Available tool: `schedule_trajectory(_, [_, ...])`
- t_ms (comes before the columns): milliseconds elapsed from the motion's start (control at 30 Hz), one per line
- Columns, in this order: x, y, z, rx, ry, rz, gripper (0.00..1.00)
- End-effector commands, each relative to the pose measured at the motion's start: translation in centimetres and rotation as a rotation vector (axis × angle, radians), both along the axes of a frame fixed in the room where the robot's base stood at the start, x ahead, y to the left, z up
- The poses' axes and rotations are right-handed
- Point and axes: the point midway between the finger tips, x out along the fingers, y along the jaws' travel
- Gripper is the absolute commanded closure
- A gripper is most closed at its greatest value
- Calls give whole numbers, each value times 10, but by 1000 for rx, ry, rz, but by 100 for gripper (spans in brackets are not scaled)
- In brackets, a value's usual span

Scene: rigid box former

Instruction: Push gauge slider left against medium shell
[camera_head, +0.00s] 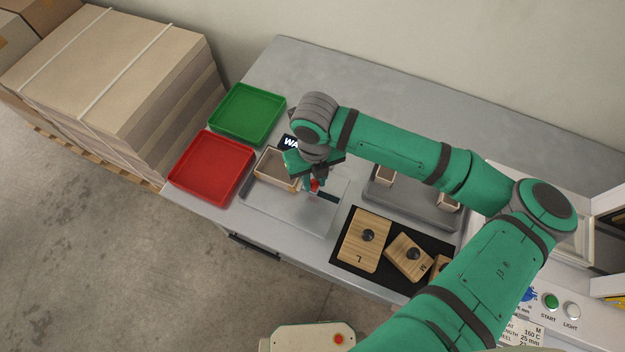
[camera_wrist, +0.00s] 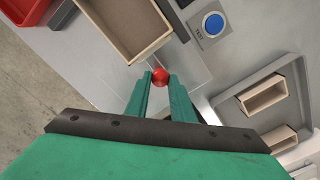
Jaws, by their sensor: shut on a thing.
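The gauge slider's red knob (camera_wrist: 161,76) is between my gripper's fingertips (camera_wrist: 160,78), which are shut on it. In the head view the red knob (camera_head: 314,185) shows just below my gripper (camera_head: 312,182). The medium shell, an open wooden box (camera_head: 273,168), sits on the gauge plate to the left of the knob. It also shows in the wrist view (camera_wrist: 128,58), close beside the knob. I cannot tell whether the slider touches the shell. My wrist hides part of the shell's right end and the slider in the head view.
A red tray (camera_head: 210,168) and a green tray (camera_head: 247,113) stand left of the gauge plate. A grey tray (camera_head: 415,208) with small wooden shells is at right. Lettered wooden blocks (camera_head: 364,240) lie on a black mat in front. A blue TEST button (camera_wrist: 213,24) is near the shell.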

Motion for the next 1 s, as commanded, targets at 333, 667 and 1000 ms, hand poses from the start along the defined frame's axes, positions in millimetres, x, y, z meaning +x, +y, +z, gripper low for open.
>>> schedule_trajectory(333, [0,-1,0,0,0,-1,59])
schedule_trajectory(667, [0,0,7,-1,-1,2,59])
schedule_trajectory(1000, [0,0,67,-1,-3,1,59])
